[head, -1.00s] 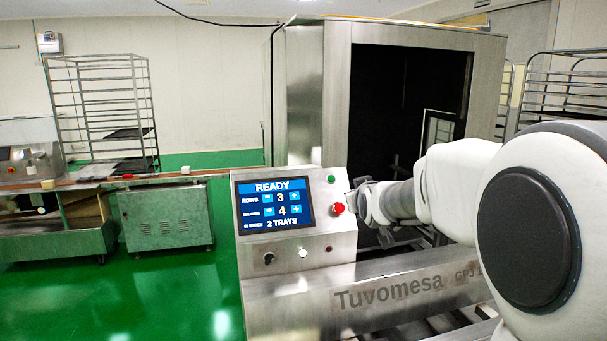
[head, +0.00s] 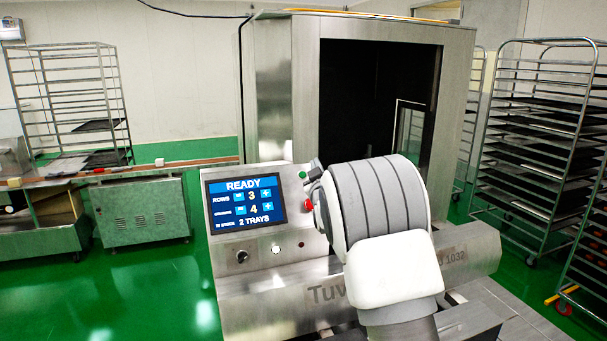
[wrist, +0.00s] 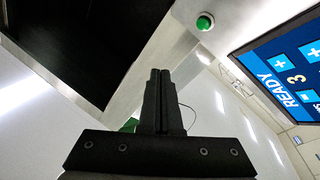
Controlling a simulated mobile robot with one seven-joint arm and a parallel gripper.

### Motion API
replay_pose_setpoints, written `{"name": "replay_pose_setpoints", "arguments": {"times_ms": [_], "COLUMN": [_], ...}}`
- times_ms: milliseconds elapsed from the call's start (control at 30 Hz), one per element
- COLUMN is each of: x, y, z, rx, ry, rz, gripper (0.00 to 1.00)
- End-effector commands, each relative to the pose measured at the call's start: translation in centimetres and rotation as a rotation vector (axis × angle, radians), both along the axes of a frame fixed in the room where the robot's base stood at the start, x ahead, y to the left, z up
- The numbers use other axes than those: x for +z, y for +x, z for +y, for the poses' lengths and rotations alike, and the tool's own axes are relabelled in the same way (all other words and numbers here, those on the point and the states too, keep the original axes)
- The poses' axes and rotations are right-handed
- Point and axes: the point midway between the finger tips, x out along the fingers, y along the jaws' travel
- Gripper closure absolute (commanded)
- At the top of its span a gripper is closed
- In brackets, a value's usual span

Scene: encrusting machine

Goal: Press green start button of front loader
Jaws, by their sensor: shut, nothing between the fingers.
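The green start button (head: 302,174) is at the top right of the machine's sloped control panel (head: 290,230). In the wrist view the green button (wrist: 205,22) is round, on a pale metal face, above and to the right of my fingertips. My gripper (wrist: 160,72) is shut and empty, with its two black fingers together. A gap shows in the picture between the fingertips and the button. In the head view my arm hides most of the gripper, which is close to the panel's right edge.
A red button (head: 308,204) is just below the green one, close to my arm. The touch screen (head: 244,203) reads READY, 3, 4 and 2 TRAYS. The loader's dark opening (head: 370,100) is behind. A tray rack (head: 530,130) stands at right.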

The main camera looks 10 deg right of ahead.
Motion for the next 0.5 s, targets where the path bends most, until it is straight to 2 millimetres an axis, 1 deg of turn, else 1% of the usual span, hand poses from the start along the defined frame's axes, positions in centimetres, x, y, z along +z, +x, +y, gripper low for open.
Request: {"name": "replay_pose_setpoints", "arguments": {"times_ms": [333, 500], "x": [-0.1, -0.9], "y": [0.2, 1.4], "z": [0.0, 0.3], "rx": [0.0, -0.001], "ry": [0.0, 0.0], "rz": [0.001, 0.003], "gripper": [1.0, 1.0]}}
